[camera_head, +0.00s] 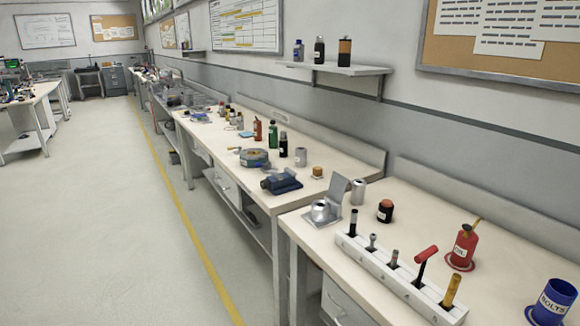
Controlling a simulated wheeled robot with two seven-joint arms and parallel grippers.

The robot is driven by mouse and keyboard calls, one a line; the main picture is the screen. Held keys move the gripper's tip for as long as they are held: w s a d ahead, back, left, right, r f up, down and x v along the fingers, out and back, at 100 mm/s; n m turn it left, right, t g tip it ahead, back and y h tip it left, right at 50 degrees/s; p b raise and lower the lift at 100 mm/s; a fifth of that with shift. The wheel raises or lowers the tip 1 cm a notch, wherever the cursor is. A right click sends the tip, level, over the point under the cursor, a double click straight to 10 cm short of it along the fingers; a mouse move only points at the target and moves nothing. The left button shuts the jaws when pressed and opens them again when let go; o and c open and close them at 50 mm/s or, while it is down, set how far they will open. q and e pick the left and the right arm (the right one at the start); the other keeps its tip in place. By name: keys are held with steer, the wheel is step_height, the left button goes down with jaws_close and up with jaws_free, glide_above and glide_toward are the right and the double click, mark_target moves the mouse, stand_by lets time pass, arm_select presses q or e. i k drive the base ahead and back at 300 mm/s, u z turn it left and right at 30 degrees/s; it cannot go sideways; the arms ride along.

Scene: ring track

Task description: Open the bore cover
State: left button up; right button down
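On the near bench, at its far left corner, a small grey metal fixture has a round metal cylinder (320,211) on a flat base plate (316,223). A flat grey plate (338,188), which looks like the bore cover, stands raised and tilted at the fixture's back right side. The cylinder's top shows and is not covered by the plate. The hinge is too small to make out. Neither of my grippers is in view.
A white rack (383,276) with several upright tools stands along the near bench's front edge. A metal cylinder (357,192), dark jar (385,211), red oil can (464,245) and blue bolts cup (553,303) stand behind it. The floor (110,220) at left is clear.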

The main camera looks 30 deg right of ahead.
mark_target(338, 185)
steer(key=u, duration=0.25)
steer(key=i, duration=0.9)
steer(key=z, duration=0.15)
